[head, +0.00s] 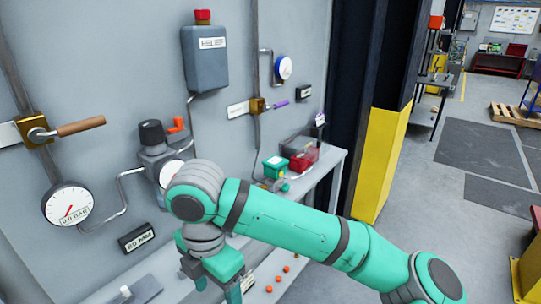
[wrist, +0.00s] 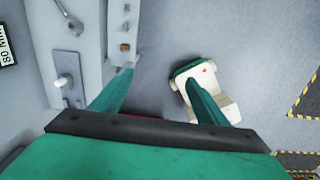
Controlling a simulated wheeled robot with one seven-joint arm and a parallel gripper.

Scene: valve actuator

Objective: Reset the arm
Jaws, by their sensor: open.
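My arm is green and grey and reaches in from the lower right of the head view, bent at a grey joint. My gripper (head: 228,287) hangs below that joint, pointing down beside the front of the panel's shelf. In the wrist view my gripper (wrist: 160,78) shows two green fingers spread apart, with nothing between them but grey floor. The fingertips appear clear of the shelf. In the head view the arm hides part of the shelf and the lower panel.
A wall panel holds a wooden-handled valve (head: 75,128), a dial gauge (head: 69,206), a blue-grey tank (head: 205,58) and a purple-handled valve (head: 276,105). A yellow-based post (head: 380,160) stands right.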

